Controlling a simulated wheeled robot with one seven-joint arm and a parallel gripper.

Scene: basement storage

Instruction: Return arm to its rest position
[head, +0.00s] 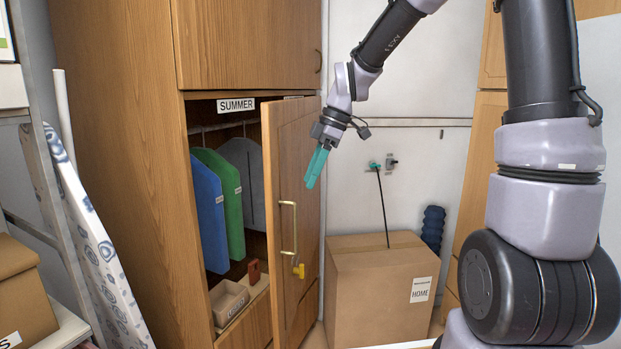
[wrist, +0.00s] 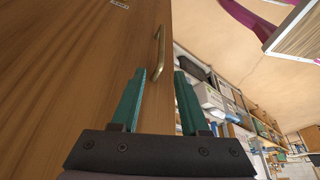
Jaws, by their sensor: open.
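My gripper (head: 316,166) has teal fingers and hangs pointing down in front of the open wardrobe door (head: 290,190), near the door's free edge and above its brass handle (head: 288,228). In the wrist view my gripper (wrist: 160,95) has its two teal fingers apart, with nothing between them. The wooden door (wrist: 75,70) fills the left of that view, and the handle (wrist: 158,52) shows beyond the fingertips. I cannot tell whether the fingers touch the door. My arm reaches in from the upper right in the head view.
The wardrobe labelled SUMMER holds blue (head: 208,215), green (head: 222,205) and grey (head: 243,180) garments. A cardboard box (head: 380,285) stands right of the door. An ironing board (head: 95,245) leans at left.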

